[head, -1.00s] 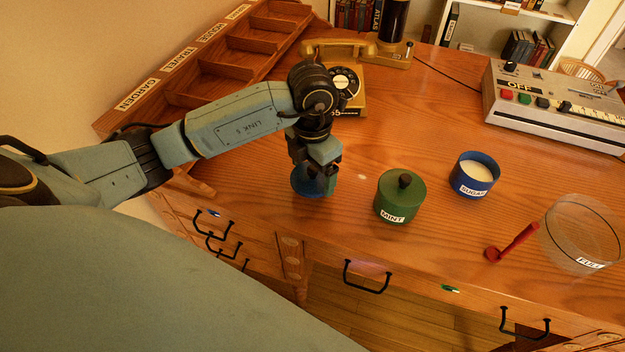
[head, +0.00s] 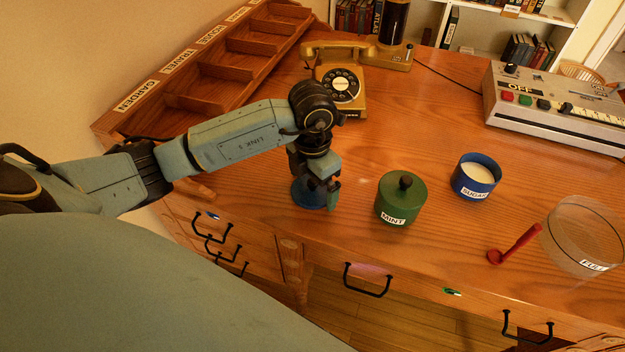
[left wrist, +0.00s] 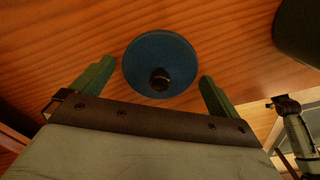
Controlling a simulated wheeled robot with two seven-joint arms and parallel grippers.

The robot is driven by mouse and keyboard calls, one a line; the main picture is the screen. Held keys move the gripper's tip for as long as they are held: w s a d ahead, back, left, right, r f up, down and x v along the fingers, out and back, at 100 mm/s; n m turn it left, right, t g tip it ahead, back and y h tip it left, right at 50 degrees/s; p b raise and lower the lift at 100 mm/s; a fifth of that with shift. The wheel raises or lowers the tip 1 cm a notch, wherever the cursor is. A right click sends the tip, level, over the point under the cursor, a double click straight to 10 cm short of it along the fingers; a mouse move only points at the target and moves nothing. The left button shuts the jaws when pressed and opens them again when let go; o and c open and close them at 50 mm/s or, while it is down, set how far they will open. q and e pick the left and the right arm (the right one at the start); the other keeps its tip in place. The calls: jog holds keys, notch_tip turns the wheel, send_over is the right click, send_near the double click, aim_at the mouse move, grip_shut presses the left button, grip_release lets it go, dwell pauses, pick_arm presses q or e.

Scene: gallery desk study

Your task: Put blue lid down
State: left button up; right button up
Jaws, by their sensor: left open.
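The blue lid (head: 305,197) lies near the front edge of the desk, left of the green mint jar. My left gripper (head: 324,194) is just above it and partly hides it in the head view. In the left wrist view the lid (left wrist: 160,50) shows as a round blue disc with a dark knob. The open fingers of the left gripper (left wrist: 156,86) stand to either side of the knob, with gaps. The blue sugar pot (head: 475,178) stands uncovered to the right, with white contents. My right gripper does not show.
The green mint jar (head: 402,200) stands close to the right of my left gripper. A red scoop (head: 514,245) and a clear container (head: 581,237) are further right. A telephone (head: 343,86) and a wooden sorter (head: 215,68) are behind. Bare desk lies between the phone and pots.

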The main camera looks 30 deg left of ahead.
aim_at(313, 181)
pick_arm(q)
notch_tip(313, 181, up, 8)
jog(key=shift+f+p, duration=0.15)
jog(key=shift+p, duration=0.75)
notch_tip(313, 181, up, 5)
jog(key=shift+f+p, duration=0.2)
jog(key=shift+p, duration=0.15)
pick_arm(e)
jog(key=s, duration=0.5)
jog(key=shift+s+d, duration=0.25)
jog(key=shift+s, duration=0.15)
